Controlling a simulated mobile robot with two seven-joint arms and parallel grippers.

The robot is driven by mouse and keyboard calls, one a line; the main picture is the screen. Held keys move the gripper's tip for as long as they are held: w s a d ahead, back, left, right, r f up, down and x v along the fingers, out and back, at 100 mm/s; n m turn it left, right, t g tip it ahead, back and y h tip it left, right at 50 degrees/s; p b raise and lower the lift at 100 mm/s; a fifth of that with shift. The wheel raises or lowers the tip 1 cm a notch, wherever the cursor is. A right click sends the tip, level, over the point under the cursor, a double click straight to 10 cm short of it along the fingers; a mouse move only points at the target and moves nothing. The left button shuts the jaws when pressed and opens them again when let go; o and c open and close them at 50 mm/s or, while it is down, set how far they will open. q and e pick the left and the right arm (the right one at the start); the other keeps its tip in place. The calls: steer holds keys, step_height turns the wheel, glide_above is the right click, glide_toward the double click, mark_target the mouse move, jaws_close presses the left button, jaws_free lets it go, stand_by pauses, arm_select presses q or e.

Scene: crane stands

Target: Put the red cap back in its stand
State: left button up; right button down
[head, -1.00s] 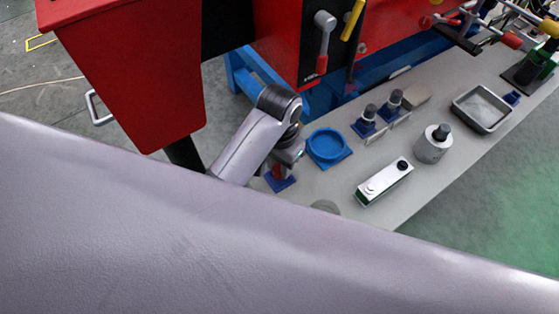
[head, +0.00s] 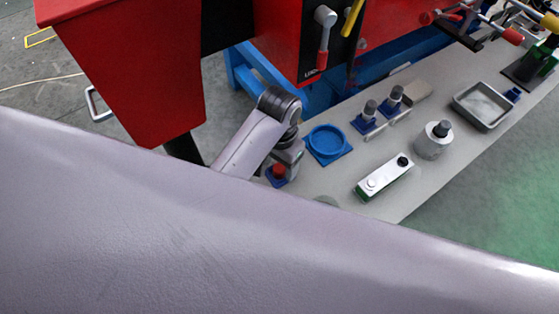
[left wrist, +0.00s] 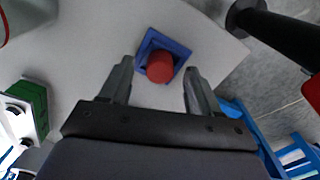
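The red cap (head: 278,170) sits on the small square blue stand (head: 277,182) near the left end of the grey bench top. In the left wrist view the red cap (left wrist: 160,67) looks seated within the blue stand (left wrist: 178,48), though its lower edge is hard to see. My left gripper (left wrist: 159,70) is open, its two fingers spread to either side of the cap with visible gaps. In the head view the left gripper (head: 288,158) is close behind the cap, its fingers mostly hidden. My right gripper is not in view.
On the bench top, a round blue holder (head: 328,142) stands right of the cap. Beyond are a white and green level (head: 384,178), a grey cylinder (head: 433,142), two dark-capped blue stands and a grey tray (head: 482,106). Red machinery (head: 130,70) rises behind.

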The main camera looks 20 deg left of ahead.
mark_target(279, 168)
arm_select(q)
steer(key=shift+r, duration=0.1)
steer(key=shift+r+p, duration=0.5)
steer(key=shift+r, duration=1.9)
steer(key=shift+r, duration=0.1)
